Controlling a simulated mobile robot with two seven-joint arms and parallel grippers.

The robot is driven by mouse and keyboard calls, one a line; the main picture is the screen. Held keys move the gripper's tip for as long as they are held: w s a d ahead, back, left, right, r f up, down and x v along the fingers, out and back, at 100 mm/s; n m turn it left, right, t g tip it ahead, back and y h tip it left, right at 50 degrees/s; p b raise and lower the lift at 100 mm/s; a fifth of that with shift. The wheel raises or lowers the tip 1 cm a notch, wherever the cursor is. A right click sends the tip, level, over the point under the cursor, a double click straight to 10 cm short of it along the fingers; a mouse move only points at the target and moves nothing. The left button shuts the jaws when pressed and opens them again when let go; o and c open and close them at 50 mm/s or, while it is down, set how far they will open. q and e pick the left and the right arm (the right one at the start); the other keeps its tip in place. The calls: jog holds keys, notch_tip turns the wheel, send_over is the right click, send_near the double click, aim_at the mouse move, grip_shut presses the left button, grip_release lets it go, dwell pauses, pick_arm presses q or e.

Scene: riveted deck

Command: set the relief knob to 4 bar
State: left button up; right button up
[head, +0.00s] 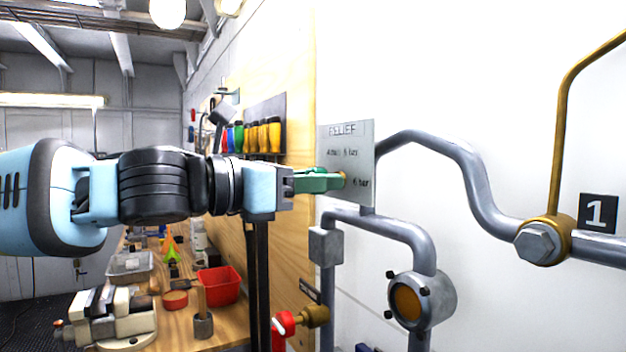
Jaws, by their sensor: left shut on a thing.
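The relief plate (346,143) is a grey panel on the white wall, headed "RELIEF". A small line of text sits below the heading, too small to read surely, and a "4 bar" mark is at the lower right. My left gripper (334,181) reaches in from the left with its green fingers at the plate, shut on the relief knob (343,175). Only a small brass-coloured bit of the knob shows; the fingers hide the rest, so its setting cannot be read. My right gripper is out of view.
Grey pipes (460,160) run right of and below the plate, with a round sight glass (406,302). A red-handled valve (284,325) is lower down. A workbench at left holds a vise (112,318) and a red bin (219,284).

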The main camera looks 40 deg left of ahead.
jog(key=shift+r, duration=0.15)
pick_arm(q)
jog(key=n+p, duration=0.1)
jog(key=n, duration=0.2)
jog(key=shift+r, duration=0.1)
jog(key=n+p, duration=0.1)
jog(key=n, duration=0.2)
jog(key=shift+n, duration=0.3)
jog(key=n+p, duration=0.1)
jog(key=n, duration=0.8)
jog(key=shift+f, duration=0.2)
jog(key=shift+n, duration=0.9)
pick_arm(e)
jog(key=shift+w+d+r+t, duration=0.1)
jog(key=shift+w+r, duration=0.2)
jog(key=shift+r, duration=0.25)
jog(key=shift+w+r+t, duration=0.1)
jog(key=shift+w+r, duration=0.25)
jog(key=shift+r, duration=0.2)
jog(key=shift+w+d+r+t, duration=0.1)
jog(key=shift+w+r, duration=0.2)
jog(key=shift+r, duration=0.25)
